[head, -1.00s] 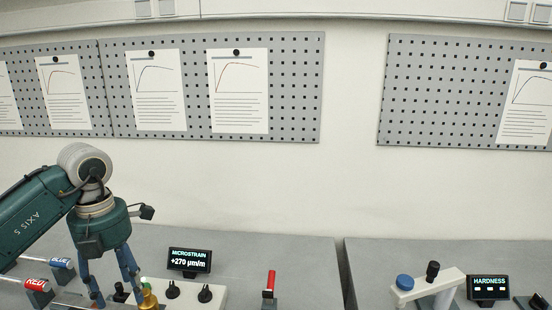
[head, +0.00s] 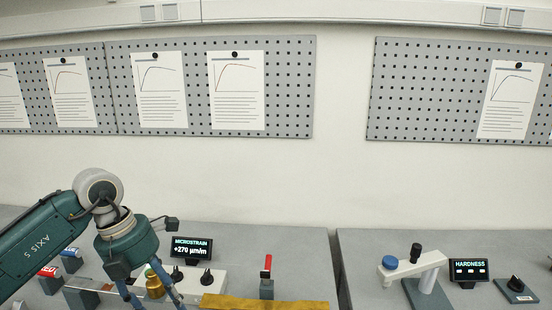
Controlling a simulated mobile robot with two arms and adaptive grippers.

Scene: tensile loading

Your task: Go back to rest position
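My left arm comes in from the left in the head view, with its dark green wrist above the grey bench (head: 305,260). My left gripper (head: 157,303) points down, and its blue fingers are spread apart with nothing visible between their tips. The tips are at the bottom edge of the picture. A brass-coloured weight or bottle (head: 154,284) stands behind the fingers and is partly hidden by them. My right gripper is not in view.
A microstrain display (head: 192,248) stands behind a white knob box (head: 212,284). A red-handled switch (head: 267,268) is to its right. A gold-coloured flat piece (head: 265,303) lies at the bottom edge. A hardness tester (head: 428,268) and display (head: 469,270) stand on the right bench.

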